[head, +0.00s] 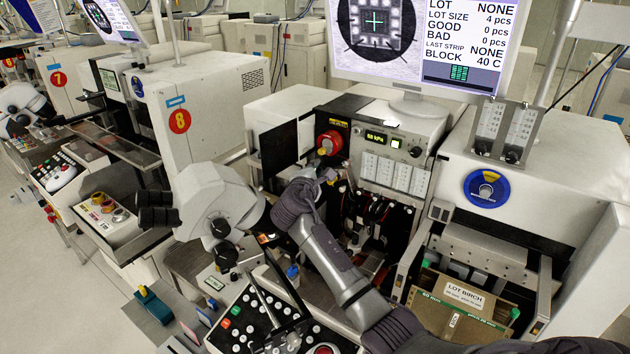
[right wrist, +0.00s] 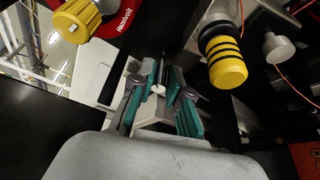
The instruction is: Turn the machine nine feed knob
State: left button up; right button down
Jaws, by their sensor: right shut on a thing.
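The machine in front of me (head: 285,105) stands right of the ones marked 7 and 8; its own number is not visible. My right gripper (head: 328,174) is at its front, just below a red dial with a yellow centre (head: 329,142). In the right wrist view the teal-padded fingers (right wrist: 160,89) are closed on a small pale, round-ended feed knob (right wrist: 158,89). The fingers hide most of this knob, and its turned angle cannot be told. My left gripper is not in view.
A yellow-and-black knob (right wrist: 226,62) and a pale grey knob (right wrist: 275,47) stand close right of the fingers. A yellow knob (right wrist: 76,18) is at upper left. The microscope (head: 215,205) and keypad (head: 240,318) lie left of my right arm. A lot box (head: 455,310) stands right.

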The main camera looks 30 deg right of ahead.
dwell(0.3)
jog(key=c, duration=1.4)
grip_release()
jog(key=v, duration=1.2)
jog(key=shift+f, duration=0.15)
